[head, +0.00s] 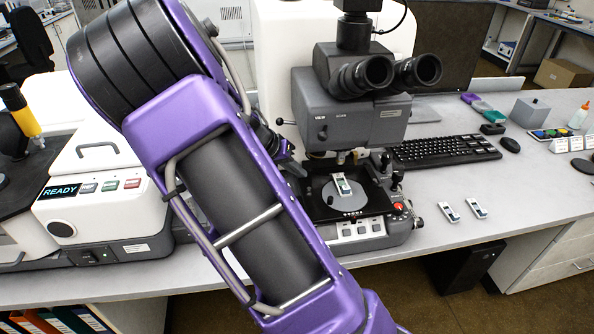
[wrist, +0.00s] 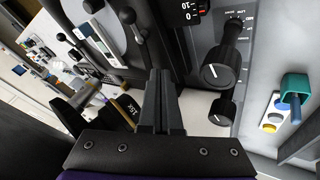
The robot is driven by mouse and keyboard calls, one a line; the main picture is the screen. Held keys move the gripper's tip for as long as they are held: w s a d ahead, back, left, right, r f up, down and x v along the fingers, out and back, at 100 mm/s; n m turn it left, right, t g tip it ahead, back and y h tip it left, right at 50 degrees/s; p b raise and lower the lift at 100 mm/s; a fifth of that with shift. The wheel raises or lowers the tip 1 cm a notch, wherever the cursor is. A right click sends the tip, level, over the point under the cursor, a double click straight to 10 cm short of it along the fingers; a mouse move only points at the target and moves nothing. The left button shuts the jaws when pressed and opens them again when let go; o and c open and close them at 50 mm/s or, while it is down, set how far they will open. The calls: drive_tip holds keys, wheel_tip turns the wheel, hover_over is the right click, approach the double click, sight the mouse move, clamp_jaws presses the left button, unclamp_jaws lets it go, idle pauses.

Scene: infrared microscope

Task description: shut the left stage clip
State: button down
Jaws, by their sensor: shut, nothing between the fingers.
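The microscope stage (head: 372,198) is a black plate with a round grey disc, and a sample slide (head: 342,184) lies on it. The wrist view shows the slide (wrist: 97,48) at upper left, beside dark levers with rounded ends. One lever (wrist: 128,18) is nearest my gripper and looks like a stage clip; I cannot tell for sure that it is the left one, nor how far it is turned. My gripper (wrist: 160,76) is shut and empty, apart from this lever. In the head view my arm hides part of the stage's left side.
Black control knobs (wrist: 217,72) on a grey panel stand close to the right of my fingers. In the head view the eyepieces (head: 392,74) overhang the stage. Two more slides (head: 463,210) lie on the bench at right. A white instrument (head: 100,190) stands at left.

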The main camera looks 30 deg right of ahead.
drive_tip(key=shift+d+m+g, duration=0.4)
drive_tip(key=shift+m+g, duration=0.2)
drive_tip(key=shift+m, duration=0.3)
drive_tip(key=shift+d+m+g, duration=0.2)
drive_tip(key=shift+m+g, duration=0.1)
drive_tip(key=shift+m, duration=0.2)
drive_tip(key=shift+s+d+m+g+y+p, duration=0.1)
drive_tip(key=shift+d+m+g+y+p, duration=0.15)
drive_tip(key=shift+m+g, duration=0.35)
drive_tip(key=shift+d+m+g+y+p, duration=0.15)
drive_tip(key=shift+d+m+g, duration=0.2)
drive_tip(key=shift+m, duration=0.45)
drive_tip(key=shift+s+d, duration=0.1)
drive_tip(key=shift+d, duration=0.15)
drive_tip(key=shift+s+a, duration=0.15)
drive_tip(key=shift+a, duration=0.65)
